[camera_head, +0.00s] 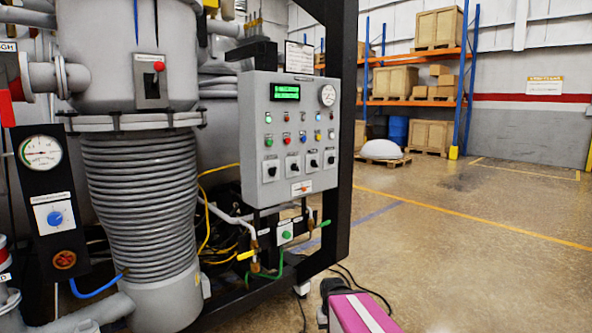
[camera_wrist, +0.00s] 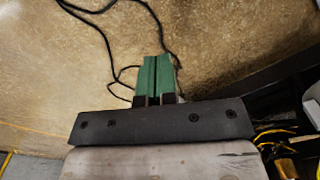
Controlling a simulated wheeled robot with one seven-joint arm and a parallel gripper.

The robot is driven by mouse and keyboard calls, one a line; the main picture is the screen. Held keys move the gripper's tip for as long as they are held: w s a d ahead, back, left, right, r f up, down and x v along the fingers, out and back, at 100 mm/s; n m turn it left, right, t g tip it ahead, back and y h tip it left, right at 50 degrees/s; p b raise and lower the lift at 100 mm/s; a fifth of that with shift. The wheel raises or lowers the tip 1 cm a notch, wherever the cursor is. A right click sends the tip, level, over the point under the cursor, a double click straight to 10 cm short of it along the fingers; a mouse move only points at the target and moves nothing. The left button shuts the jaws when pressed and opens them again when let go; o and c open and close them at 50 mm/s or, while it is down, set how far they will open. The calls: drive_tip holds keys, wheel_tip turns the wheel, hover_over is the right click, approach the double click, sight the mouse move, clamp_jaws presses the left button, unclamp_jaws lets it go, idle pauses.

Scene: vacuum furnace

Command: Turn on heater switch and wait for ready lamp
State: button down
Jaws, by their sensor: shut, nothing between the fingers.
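The grey control panel (camera_head: 249,150) stands in the middle of the head view, with a green-lit display (camera_head: 286,92) at its top. Several black rotary switches (camera_head: 292,164) sit in its lower row; their labels are too small to read, so I cannot tell which is the heater switch. Small lamps and buttons (camera_head: 303,136) in several colours sit above them. A green one at the left (camera_head: 268,140) looks bright; I cannot identify the ready lamp. My gripper (camera_wrist: 156,62) shows in the wrist view with green fingers together and empty, over the floor, away from the panel.
A ribbed grey furnace column (camera_head: 140,195) with pipes stands left of the panel. A black frame post (camera_head: 343,130) rises at the panel's right. Hoses and a small green-knobbed box (camera_head: 285,233) are below. Cables lie on the floor (camera_wrist: 120,65). Open floor lies to the right.

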drive_tip(key=c, duration=1.3)
unclamp_jaws()
drive_tip(key=shift+w+r, duration=0.1)
drive_tip(key=shift+w, duration=0.05)
drive_tip(key=o, duration=0.7)
drive_tip(key=shift+t+y, duration=0.5)
drive_tip(key=shift+y, duration=0.1)
drive_tip(key=w+r, duration=0.1)
drive_tip(key=w+a+r, duration=0.1)
drive_tip(key=w, duration=0.1)
drive_tip(key=shift+w+a, duration=0.1)
drive_tip(key=shift+w, duration=0.15)
drive_tip(key=m+t+y, duration=0.5)
drive_tip(key=t+y, duration=0.4)
drive_tip(key=t, duration=0.5)
approach(296, 167)
drive_tip(key=x, duration=1)
drive_tip(key=shift+w+d+f, duration=0.25)
drive_tip(key=shift+d, duration=0.15)
